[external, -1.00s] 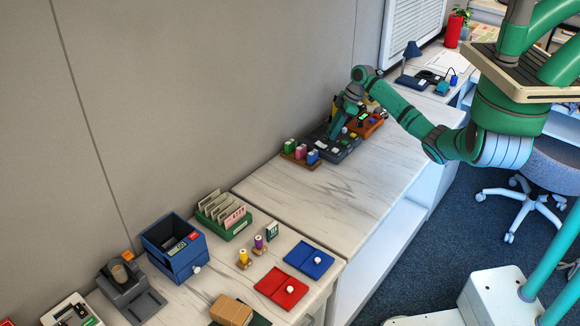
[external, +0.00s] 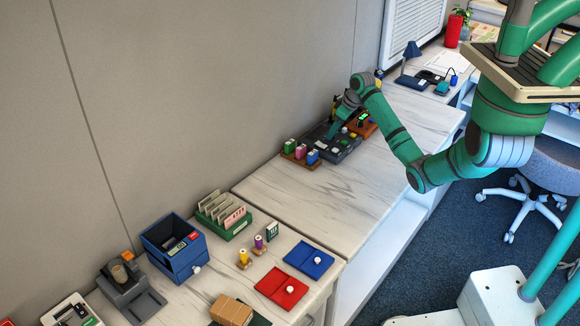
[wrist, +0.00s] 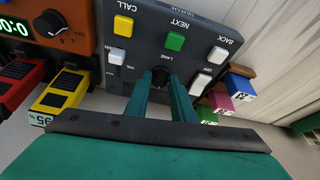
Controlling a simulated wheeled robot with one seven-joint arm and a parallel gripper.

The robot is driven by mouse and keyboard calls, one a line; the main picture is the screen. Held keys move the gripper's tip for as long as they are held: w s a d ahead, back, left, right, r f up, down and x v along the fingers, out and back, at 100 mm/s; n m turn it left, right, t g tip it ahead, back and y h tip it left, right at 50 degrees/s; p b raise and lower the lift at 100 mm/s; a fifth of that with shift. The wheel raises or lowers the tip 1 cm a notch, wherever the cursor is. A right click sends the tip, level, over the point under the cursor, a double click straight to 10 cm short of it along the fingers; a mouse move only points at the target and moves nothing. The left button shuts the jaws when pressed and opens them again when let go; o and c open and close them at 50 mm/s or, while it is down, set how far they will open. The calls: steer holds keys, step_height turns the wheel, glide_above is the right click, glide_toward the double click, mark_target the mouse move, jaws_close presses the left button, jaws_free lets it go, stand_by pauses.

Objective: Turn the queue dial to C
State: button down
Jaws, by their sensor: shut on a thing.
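My gripper (wrist: 166,82) is shut on this dial, with one green finger on each side. In the external view my gripper (external: 332,132) reaches down to the console from above. The dial's pointer and its letter marks are hidden or too small to read.
A brown box with a green display and another black knob (wrist: 52,22) stands left of the console. Red and yellow blocks (wrist: 60,90) lie below it. Pink, blue and green blocks in a wooden rack (external: 300,155) stand close on the console's other side. The marble counter (external: 330,195) in front is clear.

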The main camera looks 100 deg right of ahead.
steer(key=m, duration=0.2)
steer(key=m+g+h, duration=0.1)
steer(key=m, duration=0.2)
steer(key=shift+w+a+m+g+h, duration=0.15)
steer(key=shift+w+m+g+h, duration=0.15)
steer(key=shift+r+m+g, duration=0.1)
steer(key=shift+m+g, duration=0.7)
steer(key=shift+m, duration=1.4)
steer(key=c, duration=1.5)
jaws_free()
steer(key=shift+c, duration=0.2)
steer(key=v, duration=1)
steer(key=shift+w+r, duration=0.15)
steer(key=shift+r, duration=0.2)
steer(key=shift+a, duration=0.25)
